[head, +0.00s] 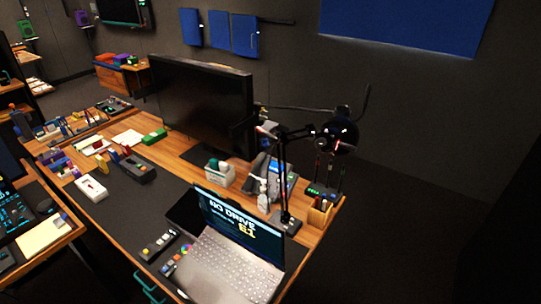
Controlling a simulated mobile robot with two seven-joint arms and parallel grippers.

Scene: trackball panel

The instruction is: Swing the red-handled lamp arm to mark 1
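A black jointed desk lamp (283,165) stands on the right part of the wooden desk, behind the laptop. Its base sits near the desk's right end, and its arm rises and bends right to a dark lamp head (338,137). Small reddish spots show near the lamp's upper joint, but I cannot tell whether they are a red handle. No mark 1 is readable. Neither of my grippers shows in the head view.
A large monitor (200,105) stands behind. A small wooden holder (319,212), a bottle and a phone-like device crowd the lamp. Dark floor lies open to the right.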

